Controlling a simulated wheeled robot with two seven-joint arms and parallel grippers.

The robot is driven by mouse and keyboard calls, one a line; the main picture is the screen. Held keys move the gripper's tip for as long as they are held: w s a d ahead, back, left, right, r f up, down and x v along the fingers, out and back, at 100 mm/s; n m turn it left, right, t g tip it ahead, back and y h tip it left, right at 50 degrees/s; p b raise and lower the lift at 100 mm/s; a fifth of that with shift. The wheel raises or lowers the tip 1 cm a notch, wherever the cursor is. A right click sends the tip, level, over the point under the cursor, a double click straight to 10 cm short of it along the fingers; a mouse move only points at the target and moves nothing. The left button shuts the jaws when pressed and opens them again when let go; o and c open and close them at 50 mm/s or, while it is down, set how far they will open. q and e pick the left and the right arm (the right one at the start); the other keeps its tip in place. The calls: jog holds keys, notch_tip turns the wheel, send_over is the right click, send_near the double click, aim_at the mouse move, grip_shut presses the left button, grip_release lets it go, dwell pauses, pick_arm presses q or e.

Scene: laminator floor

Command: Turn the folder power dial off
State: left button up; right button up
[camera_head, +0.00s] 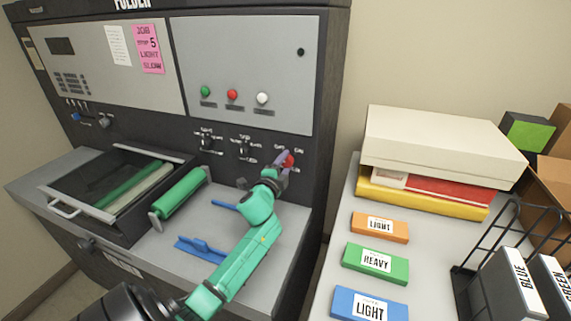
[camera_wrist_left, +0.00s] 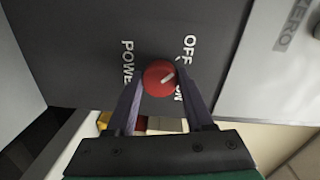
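The folder power dial (camera_head: 289,160) is a small red knob on the dark front panel of the folder, at the lower right. In the left wrist view the dial (camera_wrist_left: 158,80) has a white pointer mark slanting up and right, toward the side with the OFF and ON lettering; POWER is lettered on the other side. My left gripper (camera_head: 283,162) is at the dial. In the wrist view its two purple fingers (camera_wrist_left: 160,84) lie on either side of the knob and appear to touch it. My right gripper is not in view.
The folder's grey shelf holds a green roller (camera_head: 181,193) and blue guides (camera_head: 200,247). Green, red and white buttons sit above the dial. At right, a table (camera_head: 341,224) holds labelled boxes, a stack with a cream box (camera_head: 440,140), and a black wire rack (camera_head: 466,282).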

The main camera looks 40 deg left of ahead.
pick_arm(q)
jog(key=o, duration=0.4)
jog(key=shift+f, duration=0.15)
jog(key=shift+c, duration=0.2)
jog(key=shift+s, duration=0.1)
jog(key=b+v, duration=0.2)
jog(key=v, duration=1.2)
jog(key=shift+s+b, duration=0.25)
jog(key=shift+b, duration=0.05)
jog(key=shift+d, duration=0.1)
